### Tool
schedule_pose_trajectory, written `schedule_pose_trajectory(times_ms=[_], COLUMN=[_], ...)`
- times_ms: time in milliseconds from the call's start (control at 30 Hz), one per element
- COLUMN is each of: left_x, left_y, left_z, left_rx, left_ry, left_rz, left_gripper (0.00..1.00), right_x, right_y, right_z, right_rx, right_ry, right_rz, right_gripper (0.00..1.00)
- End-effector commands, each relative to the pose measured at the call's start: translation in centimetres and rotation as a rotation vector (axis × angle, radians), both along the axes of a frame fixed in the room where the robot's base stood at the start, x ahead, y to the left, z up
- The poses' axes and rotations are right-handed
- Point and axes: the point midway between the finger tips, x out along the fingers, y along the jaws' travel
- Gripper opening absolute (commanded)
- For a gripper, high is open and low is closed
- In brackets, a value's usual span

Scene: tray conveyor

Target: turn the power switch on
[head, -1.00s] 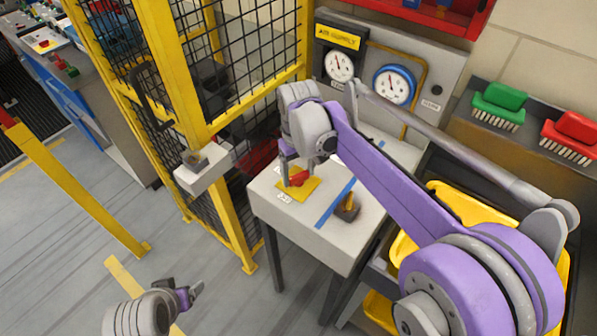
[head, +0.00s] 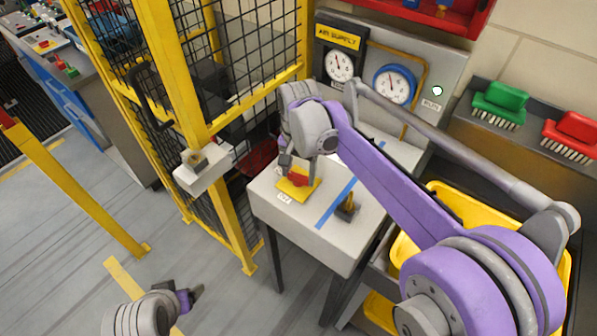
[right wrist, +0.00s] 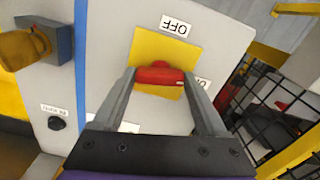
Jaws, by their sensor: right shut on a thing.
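The power switch is a red handle (head: 298,180) on a yellow plate (head: 285,187) on the grey cabinet top. The right wrist view shows the red handle (right wrist: 160,75) lying across the yellow plate (right wrist: 160,50), between an OFF label (right wrist: 177,26) and a partly hidden ON label (right wrist: 203,84). My right gripper (right wrist: 160,80) is shut on the red handle, one finger at each end. In the head view its fingers (head: 287,165) are partly hidden by my wrist. My left gripper (head: 194,294) hangs low at the left, away from the cabinet; its jaw opening is unclear.
A black-and-yellow toggle (head: 347,208) stands beyond a blue tape line (head: 336,203). Behind is the air supply panel with gauges (head: 394,84) and a white, bright lamp (head: 437,90). A yellow mesh fence (head: 240,200) stands close at the left of the cabinet.

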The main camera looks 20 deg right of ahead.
Motion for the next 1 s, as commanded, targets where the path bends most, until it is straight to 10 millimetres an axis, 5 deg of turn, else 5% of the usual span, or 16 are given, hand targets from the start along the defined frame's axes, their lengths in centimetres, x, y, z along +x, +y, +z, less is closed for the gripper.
schedule_pose_trajectory(times_ms=[400,1000], left_x=[-0.02,-0.02], left_y=[0.00,0.00], left_z=[-0.05,-0.05], left_rx=[0.000,0.000], left_ry=[0.000,0.000], left_rz=[0.000,0.000], left_gripper=[0.77,0.77], right_x=[0.00,0.02], right_y=[-0.01,-0.02], right_z=[0.05,0.05], right_rx=[0.000,0.000], right_ry=[0.000,0.000], right_rz=[-0.206,-0.241], right_gripper=[0.19,0.19])
